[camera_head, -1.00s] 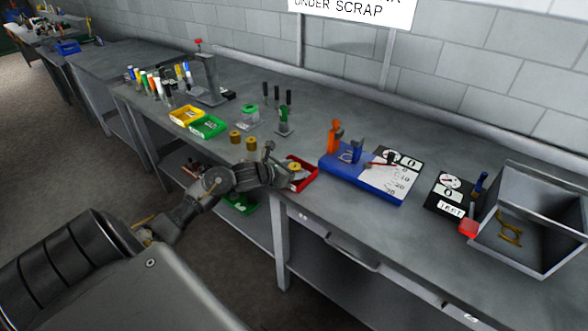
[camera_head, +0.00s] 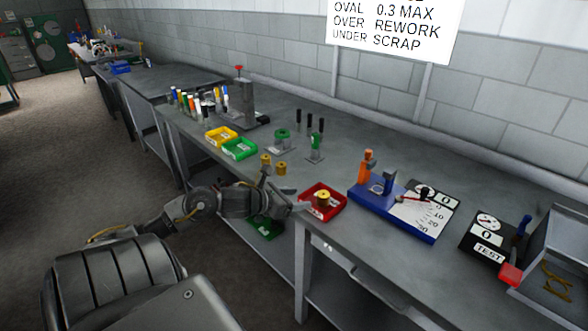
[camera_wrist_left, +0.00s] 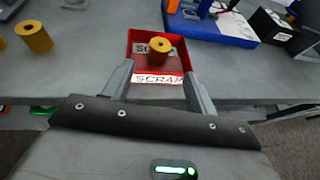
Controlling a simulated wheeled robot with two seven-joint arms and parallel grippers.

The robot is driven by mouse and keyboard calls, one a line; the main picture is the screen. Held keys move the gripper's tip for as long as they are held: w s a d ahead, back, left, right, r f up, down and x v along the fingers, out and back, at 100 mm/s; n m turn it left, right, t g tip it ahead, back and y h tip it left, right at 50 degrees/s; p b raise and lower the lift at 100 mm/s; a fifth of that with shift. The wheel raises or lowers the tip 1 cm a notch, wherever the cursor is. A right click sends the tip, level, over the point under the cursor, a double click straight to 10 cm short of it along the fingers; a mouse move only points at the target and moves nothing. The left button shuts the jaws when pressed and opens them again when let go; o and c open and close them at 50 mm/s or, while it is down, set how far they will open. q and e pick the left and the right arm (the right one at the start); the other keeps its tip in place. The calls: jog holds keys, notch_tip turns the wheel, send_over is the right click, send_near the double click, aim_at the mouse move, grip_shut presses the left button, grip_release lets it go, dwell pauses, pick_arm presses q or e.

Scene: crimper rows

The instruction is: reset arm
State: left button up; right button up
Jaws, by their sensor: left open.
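My left gripper (camera_head: 291,196) is at the front edge of the bench, just left of the red scrap bin (camera_head: 334,213). In the left wrist view my left gripper (camera_wrist_left: 158,88) is open, its two fingers apart and nothing between them. The red bin (camera_wrist_left: 131,42) lies just beyond the fingertips, with a brass-coloured ring (camera_wrist_left: 160,50) in it; the ring also shows in the head view (camera_head: 323,199). My right gripper is not in view.
Two brass cylinders (camera_head: 281,168) stand on the bench behind my gripper. Yellow (camera_head: 219,137) and green (camera_head: 240,149) bins lie farther left. A blue gauge fixture (camera_head: 390,212), a TEST box (camera_head: 484,238) and a grey open box (camera_head: 560,262) stand to the right.

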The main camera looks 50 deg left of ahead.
pick_arm(q)
jog(key=shift+s+r, duration=0.15)
jog(key=shift+s, duration=0.1)
dwell(0.4)
